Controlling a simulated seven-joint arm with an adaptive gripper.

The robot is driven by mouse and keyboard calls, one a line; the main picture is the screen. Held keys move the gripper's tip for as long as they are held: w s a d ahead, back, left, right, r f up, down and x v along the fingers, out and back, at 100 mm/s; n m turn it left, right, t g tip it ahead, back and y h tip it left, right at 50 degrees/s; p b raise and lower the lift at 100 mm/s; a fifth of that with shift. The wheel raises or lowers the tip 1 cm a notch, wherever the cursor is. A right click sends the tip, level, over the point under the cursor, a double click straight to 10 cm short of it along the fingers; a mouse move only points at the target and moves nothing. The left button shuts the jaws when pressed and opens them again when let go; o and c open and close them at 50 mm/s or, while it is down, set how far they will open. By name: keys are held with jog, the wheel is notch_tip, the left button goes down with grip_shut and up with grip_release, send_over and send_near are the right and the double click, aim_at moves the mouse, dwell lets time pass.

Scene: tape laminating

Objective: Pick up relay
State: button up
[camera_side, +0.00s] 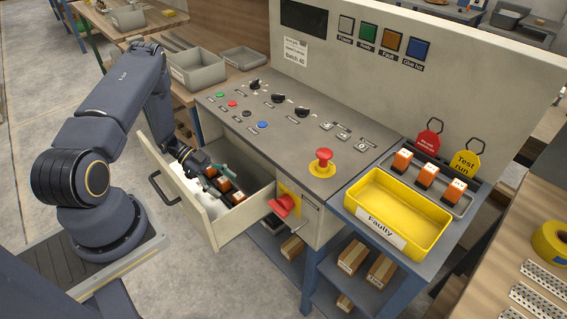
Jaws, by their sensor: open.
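My gripper (212,171) is open and reaches down into the open drawer (174,192) on the left of the console. Orange relays (225,185) stand in a dark holder in the drawer, right by the fingers. The fingers partly cover the relay nearest to them, and I cannot tell whether they touch it. More orange relays (427,175) with white labels stand in a grey rack at the right, behind the yellow tray.
A yellow tray marked "Faulty" (397,244) stands on the right stand. A red emergency button (322,163) and a red rotary switch (284,205) stick out of the console (290,118). Red and yellow tags (465,163) stand behind the rack. White material (186,177) lies in the drawer.

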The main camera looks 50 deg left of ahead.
aim_at(238, 195)
jog(key=x, duration=0.6)
jog(key=shift+d+f, duration=0.1)
jog(key=shift+d, duration=0.1)
jog(key=shift+c, duration=0.3)
jog(key=c, duration=1.3)
